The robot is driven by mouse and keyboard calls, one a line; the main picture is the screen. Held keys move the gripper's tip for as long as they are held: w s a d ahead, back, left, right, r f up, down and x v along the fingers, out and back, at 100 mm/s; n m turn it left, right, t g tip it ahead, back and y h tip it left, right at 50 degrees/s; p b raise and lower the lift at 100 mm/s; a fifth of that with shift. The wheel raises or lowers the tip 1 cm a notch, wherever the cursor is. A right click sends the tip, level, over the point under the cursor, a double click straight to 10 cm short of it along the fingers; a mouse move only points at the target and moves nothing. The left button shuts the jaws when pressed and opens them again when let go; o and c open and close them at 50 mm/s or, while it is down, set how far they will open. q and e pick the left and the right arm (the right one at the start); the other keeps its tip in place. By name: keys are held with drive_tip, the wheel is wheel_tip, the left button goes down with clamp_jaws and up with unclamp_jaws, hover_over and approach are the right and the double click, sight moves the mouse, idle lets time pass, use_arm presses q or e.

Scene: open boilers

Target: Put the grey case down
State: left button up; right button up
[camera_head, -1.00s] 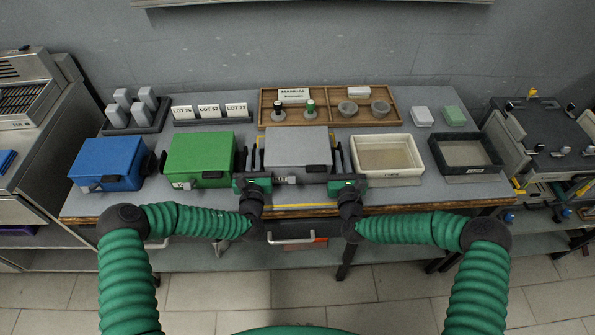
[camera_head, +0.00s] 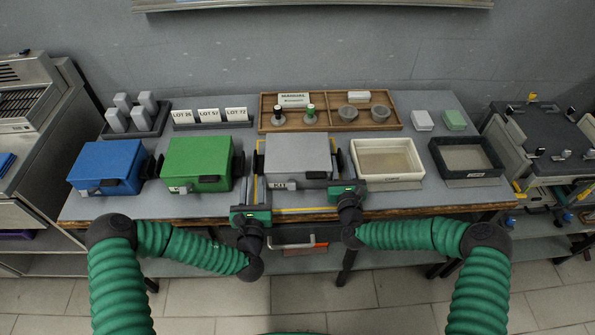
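The grey case (camera_head: 298,150) sits level on the table inside a yellow outline, with its front labelled "KIT". A black handle shows on each of its sides. My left gripper (camera_head: 251,208) is at the table's front edge, in front of the case's left side and clear of the left handle. Its fingers look apart and empty. My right gripper (camera_head: 346,185) is at the case's right front, close beside the right handle. Its fingers are dark against that handle, so I cannot tell whether they still hold it.
A green case (camera_head: 198,158) and a blue case (camera_head: 106,163) stand to the left. A cream tray (camera_head: 387,180) and a black tray (camera_head: 468,178) are to the right. A wooden tray (camera_head: 335,99) lies behind the grey case. Little room is free beside the case.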

use_arm(q)
drive_tip(key=shift+s+d, duration=0.1)
drive_tip(key=shift+s, duration=1.3)
use_arm(e)
drive_tip(key=shift+s+f, duration=0.1)
drive_tip(key=shift+s, duration=0.05)
drive_tip(key=s, duration=0.7)
drive_tip(key=s+d, duration=0.1)
drive_tip(key=s, duration=0.3)
drive_tip(key=shift+s, duration=0.3)
